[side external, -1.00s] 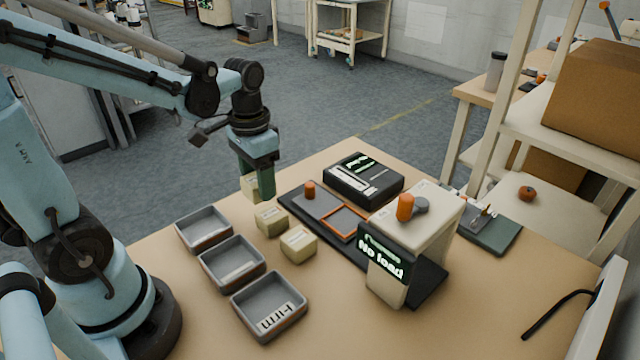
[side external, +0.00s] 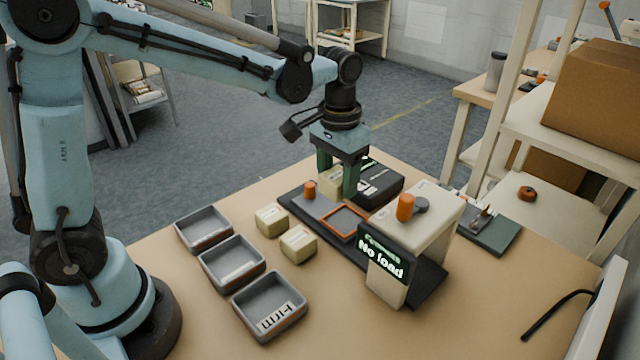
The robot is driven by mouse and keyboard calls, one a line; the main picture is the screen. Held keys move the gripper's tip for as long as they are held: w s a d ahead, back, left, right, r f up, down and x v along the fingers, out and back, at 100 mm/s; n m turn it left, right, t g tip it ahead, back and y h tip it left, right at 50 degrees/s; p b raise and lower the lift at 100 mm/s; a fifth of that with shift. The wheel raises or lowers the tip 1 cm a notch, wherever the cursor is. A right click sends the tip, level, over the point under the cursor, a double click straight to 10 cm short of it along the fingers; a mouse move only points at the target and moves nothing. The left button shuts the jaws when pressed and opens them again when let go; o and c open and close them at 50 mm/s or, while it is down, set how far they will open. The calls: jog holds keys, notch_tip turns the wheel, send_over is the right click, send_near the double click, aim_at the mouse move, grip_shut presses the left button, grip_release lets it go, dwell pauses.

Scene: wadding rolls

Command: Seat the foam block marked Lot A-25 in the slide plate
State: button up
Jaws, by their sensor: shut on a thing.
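My gripper (side external: 338,184) is shut on a pale foam block (side external: 331,183), partly covered by the fingers. It holds the block over the far side of the slide plate (side external: 322,207), between the plate's orange knob (side external: 309,190) and a black device. The plate is grey, with an orange-rimmed square pocket (side external: 345,222) that looks empty, and lies on a dark base. Two more foam blocks stand on the table in front of it, one farther left (side external: 271,221) and one nearer (side external: 298,244). The block labels are too small to read, so I cannot tell which is Lot A-25.
A press-like stand (side external: 410,240) with an orange knob and a "No load" display straddles the base. The black device (side external: 381,185) lies just behind the gripper. Three grey trays (side external: 232,262) line the left; the nearest reads "Firm".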

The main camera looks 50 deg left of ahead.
jog(key=shift+w+d+f, duration=0.45)
jog(key=shift+w+d, duration=0.15)
jog(key=shift+w, duration=0.1)
jog(key=shift+f, duration=2.25)
jog(key=shift+f, duration=0.9)
jog(key=o, duration=1.3)
jog(key=shift+o, duration=0.2)
jog(key=shift+r, duration=4)
